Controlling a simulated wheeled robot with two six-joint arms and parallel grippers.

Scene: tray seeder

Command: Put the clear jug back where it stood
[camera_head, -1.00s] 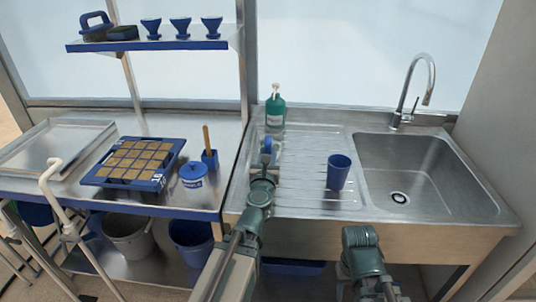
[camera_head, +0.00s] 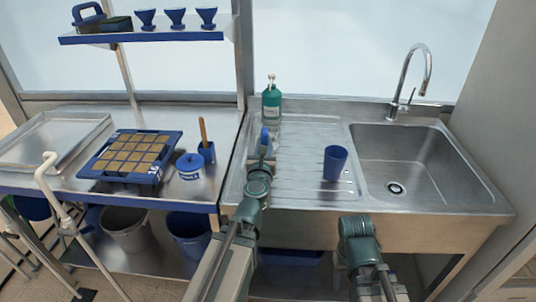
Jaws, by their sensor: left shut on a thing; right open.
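My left gripper (camera_head: 262,148) reaches over the left part of the ribbed drainboard, just in front of the green bottle. It is shut on a small blue-looking thing (camera_head: 265,134), mostly hidden by the gripper; I cannot tell whether this is part of the clear jug. No clear jug shows plainly anywhere. A dark blue cup (camera_head: 335,163) stands upright on the drainboard, to the right of the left gripper and apart from it. My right arm is low in front of the sink counter, and its fingers do not show.
The green bottle (camera_head: 271,103) stands at the back of the drainboard. The sink basin (camera_head: 400,165) and tap (camera_head: 408,85) are at right. On the left bench are a seed tray (camera_head: 133,155), a blue lidded tub (camera_head: 190,166) and a blue holder (camera_head: 207,152). Bare drainboard surrounds the cup.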

